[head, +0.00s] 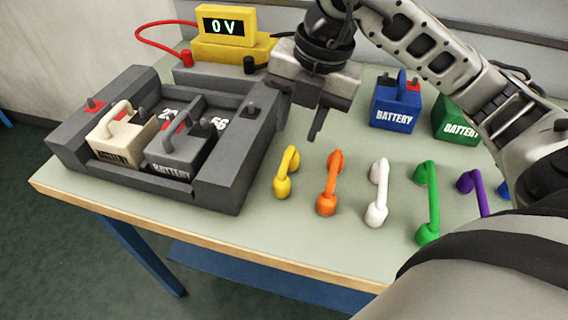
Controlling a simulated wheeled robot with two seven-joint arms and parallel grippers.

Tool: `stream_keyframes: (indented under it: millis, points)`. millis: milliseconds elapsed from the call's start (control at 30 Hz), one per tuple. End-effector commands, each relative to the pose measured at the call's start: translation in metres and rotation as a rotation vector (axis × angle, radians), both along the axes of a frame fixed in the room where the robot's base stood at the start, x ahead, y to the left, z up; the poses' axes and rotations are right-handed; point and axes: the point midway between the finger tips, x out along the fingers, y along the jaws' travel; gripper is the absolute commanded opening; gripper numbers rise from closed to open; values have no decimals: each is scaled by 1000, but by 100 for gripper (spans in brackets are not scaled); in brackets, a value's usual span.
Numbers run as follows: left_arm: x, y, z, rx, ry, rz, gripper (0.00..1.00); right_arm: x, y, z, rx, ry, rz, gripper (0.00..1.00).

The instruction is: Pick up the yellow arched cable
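My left gripper is not in view.
Orange (331,182), white (377,193), green (428,202) and purple (474,188) cables stand to the right. A grey tray (226,190) holds cream (113,150) and grey (180,158) batteries. Behind are a yellow meter (232,47) reading 0 V and blue (394,112) and green (455,128) batteries.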

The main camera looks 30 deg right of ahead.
Motion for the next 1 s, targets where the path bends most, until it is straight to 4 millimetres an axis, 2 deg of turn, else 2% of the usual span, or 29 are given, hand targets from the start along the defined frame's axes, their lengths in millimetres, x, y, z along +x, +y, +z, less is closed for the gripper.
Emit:
stream_keyframes:
  millis: [33,100,433,700,1000]
  points:
    - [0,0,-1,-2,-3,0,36,1,2,-13,0,6,1,34]
    - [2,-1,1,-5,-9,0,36,3,3,-25,0,6,1,34]
    - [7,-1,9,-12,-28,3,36,8,6,-52,1,3,1,34]
    - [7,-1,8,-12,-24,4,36,15,9,-89,1,3,2,34]
    - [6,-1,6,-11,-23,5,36,16,9,-95,1,0,1,34]
